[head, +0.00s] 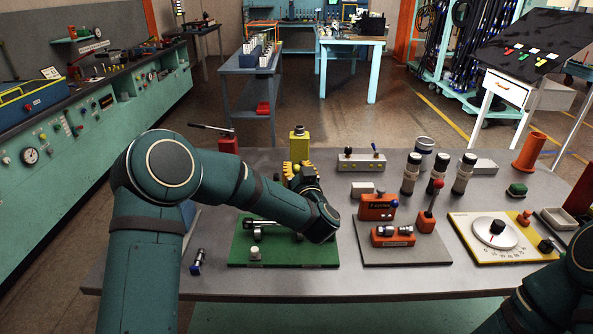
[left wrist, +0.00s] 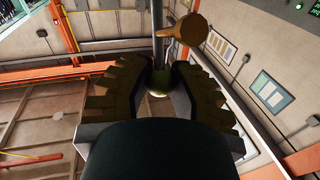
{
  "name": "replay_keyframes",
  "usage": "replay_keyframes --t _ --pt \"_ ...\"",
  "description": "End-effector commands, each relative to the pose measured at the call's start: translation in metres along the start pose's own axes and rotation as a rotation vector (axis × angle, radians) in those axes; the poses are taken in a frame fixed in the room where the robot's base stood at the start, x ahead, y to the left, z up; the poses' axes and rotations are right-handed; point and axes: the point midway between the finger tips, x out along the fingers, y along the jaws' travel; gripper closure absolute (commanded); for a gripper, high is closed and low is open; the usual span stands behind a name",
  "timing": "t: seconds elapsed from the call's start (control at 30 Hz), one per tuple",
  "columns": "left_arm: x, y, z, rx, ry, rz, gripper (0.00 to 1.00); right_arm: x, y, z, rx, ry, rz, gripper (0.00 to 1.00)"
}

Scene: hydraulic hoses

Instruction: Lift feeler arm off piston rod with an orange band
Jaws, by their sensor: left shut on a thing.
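My left gripper (head: 297,169) is above the back of the green board (head: 285,252), pointing away from me. In the left wrist view its toothed fingers (left wrist: 160,82) are closed around a small round olive-yellow knob (left wrist: 160,86). A grey rod (left wrist: 157,40) runs up beyond the fingers there, with a brown-orange piece (left wrist: 184,36) beside it. On the board a silver cylinder with a thin rod (head: 258,226) lies at the left. I cannot make out an orange band or tell which part is the feeler arm; my forearm and hand hide part of the board. My right gripper is out of view.
A yellow block (head: 299,148) stands behind my left gripper. To the right are a grey plate with orange fixtures (head: 393,252), upright dark-and-light cylinders (head: 437,172) and a dial board (head: 478,250). The table's front strip (head: 330,285) is mostly clear.

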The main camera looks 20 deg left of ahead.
Motion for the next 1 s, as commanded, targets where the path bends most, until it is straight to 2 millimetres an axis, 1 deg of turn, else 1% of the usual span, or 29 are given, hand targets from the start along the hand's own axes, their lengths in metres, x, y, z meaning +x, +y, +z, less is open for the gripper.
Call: replay_keyframes --t 0.03,0.07,0.1,0.13,0.17,0.47,0.57,0.67,1.0 --pt "0.000 0.000 -0.002 -0.002 0.003 0.000 1.00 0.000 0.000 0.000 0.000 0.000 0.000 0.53" --pt "0.000 0.000 -0.002 -0.002 0.003 0.000 0.76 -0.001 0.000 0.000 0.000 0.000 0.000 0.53" --pt "0.000 0.000 -0.002 -0.002 0.003 0.000 0.62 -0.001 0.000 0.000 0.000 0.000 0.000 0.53" --pt "0.000 0.000 -0.002 -0.002 0.003 0.000 0.51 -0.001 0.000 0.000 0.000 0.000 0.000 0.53" --pt "0.000 0.000 -0.002 -0.002 0.003 0.000 0.44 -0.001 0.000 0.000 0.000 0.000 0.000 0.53" --pt "0.000 0.000 -0.001 -0.001 0.001 0.000 0.44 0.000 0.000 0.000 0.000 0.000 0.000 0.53" --pt "-0.005 0.001 -0.001 -0.001 0.001 0.002 0.44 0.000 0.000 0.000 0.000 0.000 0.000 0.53" --pt "-0.017 0.001 -0.002 -0.001 0.002 0.003 0.44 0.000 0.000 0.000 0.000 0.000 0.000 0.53" --pt "-0.085 0.002 -0.002 0.000 0.002 0.005 0.44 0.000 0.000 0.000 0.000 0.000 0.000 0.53"
